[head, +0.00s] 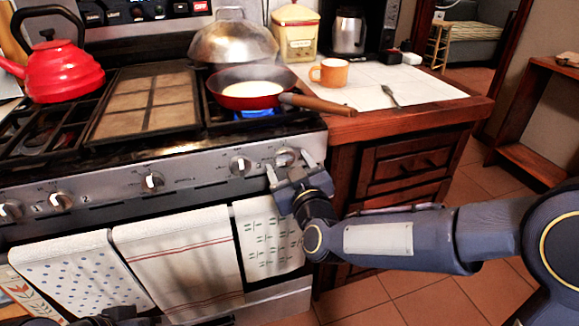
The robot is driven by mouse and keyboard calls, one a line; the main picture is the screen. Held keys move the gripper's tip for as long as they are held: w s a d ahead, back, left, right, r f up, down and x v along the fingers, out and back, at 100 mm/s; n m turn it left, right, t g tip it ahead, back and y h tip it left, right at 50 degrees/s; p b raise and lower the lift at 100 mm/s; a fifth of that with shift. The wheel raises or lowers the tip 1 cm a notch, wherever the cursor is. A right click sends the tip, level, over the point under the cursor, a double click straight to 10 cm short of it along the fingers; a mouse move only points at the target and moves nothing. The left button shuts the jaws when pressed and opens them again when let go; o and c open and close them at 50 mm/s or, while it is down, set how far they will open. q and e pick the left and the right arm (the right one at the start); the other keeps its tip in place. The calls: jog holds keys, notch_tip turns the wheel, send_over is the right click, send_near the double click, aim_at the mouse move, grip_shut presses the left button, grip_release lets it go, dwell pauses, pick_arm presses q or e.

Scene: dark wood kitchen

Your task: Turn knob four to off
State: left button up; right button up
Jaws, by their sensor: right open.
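The stove front (195,182) carries a row of several knobs. The rightmost knob (285,157) is right at my right gripper (293,164), which is open with its fingers at either side just below the knob; I cannot tell if they touch it. Another knob (240,166) sits just left of the gripper. Numbers 1 and 2 show by the left knobs; the number four is not readable. A blue flame (255,113) burns under the red pan (252,92). Dark parts of my left arm show at the bottom left edge; its jaws cannot be made out.
The pan's wooden handle (318,104) sticks out right over the counter (440,112). A red kettle (62,70), a domed lid (232,42) and an orange mug (331,72) stand behind. Towels (180,255) hang below the knobs. The floor at right is clear.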

jog(key=c, duration=1)
jog(key=shift+o, duration=0.2)
jog(key=m+b, duration=0.3)
jog(key=shift+f+m, duration=0.15)
jog(key=shift+m, duration=0.25)
jog(key=m+b, duration=0.2)
jog(key=m, duration=0.2)
jog(key=shift+a+m+b, duration=0.15)
jog(key=shift+m+b, duration=0.15)
jog(key=shift+b, duration=0.1)
jog(key=m+b, duration=0.2)
jog(key=m, duration=0.2)
jog(key=shift+s+r+m+b, duration=0.1)
jog(key=shift+m+b, duration=0.65)
jog(key=shift+m, duration=0.65)
jog(key=shift+r+m+b, duration=0.1)
jog(key=shift+m+b, duration=0.65)
jog(key=shift+m, duration=0.65)
jog(key=shift+a, duration=0.1)
